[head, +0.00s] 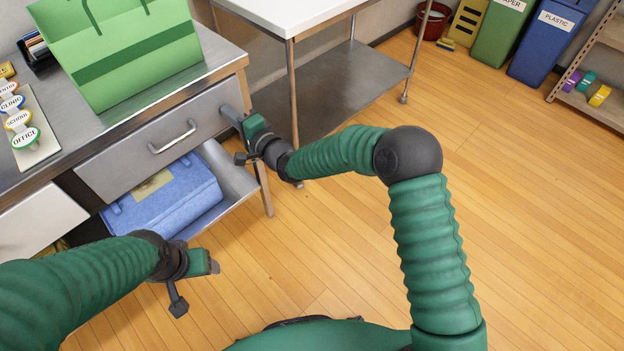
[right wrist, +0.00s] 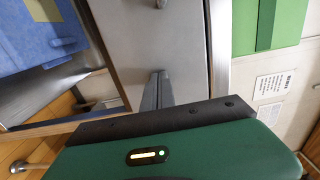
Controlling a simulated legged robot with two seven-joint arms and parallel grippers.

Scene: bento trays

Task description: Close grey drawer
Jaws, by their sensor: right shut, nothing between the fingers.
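A grey drawer front (head: 130,170) with a curved metal handle (head: 172,137) sits under the counter top and looks flush; it also shows in the right wrist view (right wrist: 150,45).
A green bag (head: 125,50) and a tray of round labelled stamps (head: 32,140) stand on the counter. A white drawer front (head: 38,222) is at the lower left. A white-topped metal table (head: 290,12) stands right of the counter. The wooden floor at right is clear.

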